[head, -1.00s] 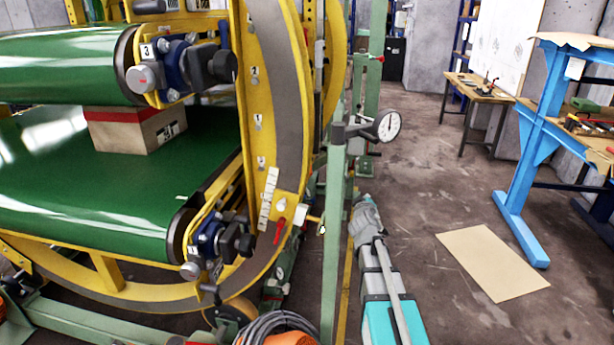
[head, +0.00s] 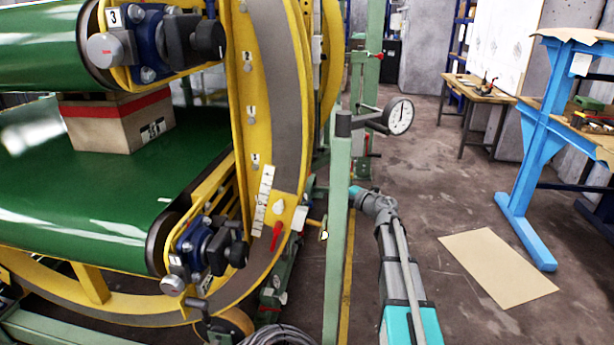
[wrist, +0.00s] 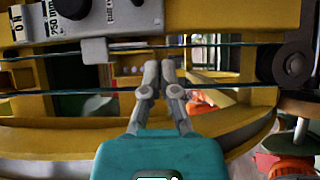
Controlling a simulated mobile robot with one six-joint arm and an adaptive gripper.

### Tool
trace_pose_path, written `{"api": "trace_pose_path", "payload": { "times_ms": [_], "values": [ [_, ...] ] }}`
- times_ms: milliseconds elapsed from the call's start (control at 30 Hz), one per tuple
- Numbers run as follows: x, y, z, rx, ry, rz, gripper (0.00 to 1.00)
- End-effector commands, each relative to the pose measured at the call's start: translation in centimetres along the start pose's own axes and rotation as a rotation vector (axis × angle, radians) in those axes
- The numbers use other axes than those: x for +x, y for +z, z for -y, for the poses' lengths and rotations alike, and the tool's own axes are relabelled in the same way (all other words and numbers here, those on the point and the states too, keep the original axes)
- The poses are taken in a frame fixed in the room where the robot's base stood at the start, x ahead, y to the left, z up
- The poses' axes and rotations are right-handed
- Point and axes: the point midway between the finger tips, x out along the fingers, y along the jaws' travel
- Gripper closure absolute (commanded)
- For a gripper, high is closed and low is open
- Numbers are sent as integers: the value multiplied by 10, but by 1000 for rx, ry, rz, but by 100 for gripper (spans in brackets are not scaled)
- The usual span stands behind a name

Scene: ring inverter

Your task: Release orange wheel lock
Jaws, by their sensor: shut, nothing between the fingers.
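An orange part (wrist: 290,166) shows at the lower right of the wrist view, partly cut off by the edge. I cannot tell for sure whether it is the wheel lock. A second orange-red patch (wrist: 208,98) shows beyond my fingertips, behind the yellow frame. My gripper (wrist: 159,72) is shut and empty, in front of the yellow frame, and touches no orange part that I can see. In the head view its teal body is beside the green post, and its fingers are hidden there. A wheel (head: 230,325) is under the yellow ring at the bottom edge.
The yellow ring (head: 297,150) carries a red lever (head: 276,237). Taut dark cables (wrist: 225,90) cross the wrist view. Open floor lies right, with a cardboard sheet (head: 498,268).

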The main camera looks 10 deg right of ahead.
Motion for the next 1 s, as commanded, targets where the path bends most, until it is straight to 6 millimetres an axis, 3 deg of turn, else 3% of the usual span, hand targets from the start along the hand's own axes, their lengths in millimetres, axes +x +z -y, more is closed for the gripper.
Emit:
{"api": "trace_pose_path", "payload": {
  "times_ms": [667,1000],
  "values": [
    [17,-14,4,-12,-14,-49,100],
    [55,-16,5,-12,-14,-50,100]
  ]
}}
